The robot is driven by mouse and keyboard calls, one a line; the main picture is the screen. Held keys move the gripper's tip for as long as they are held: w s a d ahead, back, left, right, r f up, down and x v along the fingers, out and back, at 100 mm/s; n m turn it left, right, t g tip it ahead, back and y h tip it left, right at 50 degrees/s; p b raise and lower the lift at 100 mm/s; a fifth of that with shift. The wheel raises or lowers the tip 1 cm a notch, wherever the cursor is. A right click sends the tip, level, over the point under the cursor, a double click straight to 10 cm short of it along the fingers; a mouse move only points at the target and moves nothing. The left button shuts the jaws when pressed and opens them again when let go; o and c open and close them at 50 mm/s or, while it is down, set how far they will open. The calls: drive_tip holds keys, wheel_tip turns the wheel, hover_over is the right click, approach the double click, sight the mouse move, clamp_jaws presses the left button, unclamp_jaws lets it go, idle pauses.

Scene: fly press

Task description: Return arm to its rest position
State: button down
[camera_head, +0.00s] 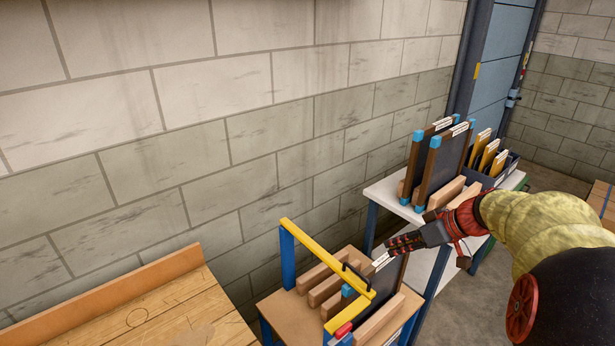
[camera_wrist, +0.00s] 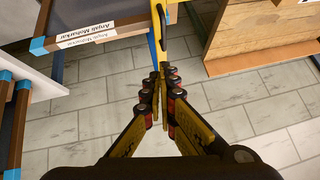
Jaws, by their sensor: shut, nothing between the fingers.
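My gripper (camera_head: 393,246) reaches in from the right in the head view, with my arm bent behind it. Its fingers are together and empty; they also show in the wrist view (camera_wrist: 165,75). In the head view they appear over a dark board standing in a wooden rack (camera_head: 327,285), close to the yellow bar (camera_head: 322,255). I cannot tell whether they touch anything. The bar is on a blue post (camera_head: 287,255) and has a black handle; part of it shows in the wrist view (camera_wrist: 157,38).
A white table (camera_head: 385,195) at the right holds dark framed boards (camera_head: 448,162) and a dark box of yellow folders (camera_head: 487,157). A wooden bench (camera_head: 150,310) stands at lower left. A block wall (camera_head: 200,120) runs behind. Bare floor shows at the right.

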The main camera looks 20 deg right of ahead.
drive_tip(key=s+a+f+m+g+h, duration=0.1)
drive_tip(key=s+a+f+m+g, duration=0.15)
drive_tip(key=s+m, duration=0.2)
drive_tip(key=s+a+f+m+g+h, duration=0.1)
drive_tip(key=s+a+m, duration=0.25)
drive_tip(key=s, duration=0.25)
drive_tip(key=s+a+r+n+t+h, duration=0.1)
drive_tip(key=s+a+r+n, duration=0.1)
drive_tip(key=a, duration=0.6)
drive_tip(key=s+a+r+n+t+h, duration=0.1)
drive_tip(key=s+a+r+n, duration=0.2)
drive_tip(key=a, duration=0.6)
drive_tip(key=s+r, duration=0.2)
drive_tip(key=s, duration=0.1)
drive_tip(key=shift+s, duration=0.2)
drive_tip(key=c, duration=2.6)
unclamp_jaws()
